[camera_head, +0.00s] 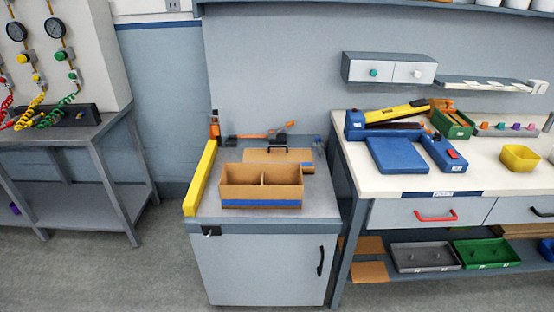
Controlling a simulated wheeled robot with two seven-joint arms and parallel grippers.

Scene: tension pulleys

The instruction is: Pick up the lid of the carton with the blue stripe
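The carton (261,203) is an open brown cardboard box with a blue stripe along its lower front. A divider splits its inside into two compartments, which look empty. It stands on the grey top of a small cabinet in the middle of the view. Neither of my grippers is in view.
A yellow bar (200,178) runs along the left edge of the cabinet top (325,203). An orange bottle (214,127) and an orange tool (252,136) lie behind. A white workbench (384,211) with blue fixtures stands right; a grey table (90,140) stands left.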

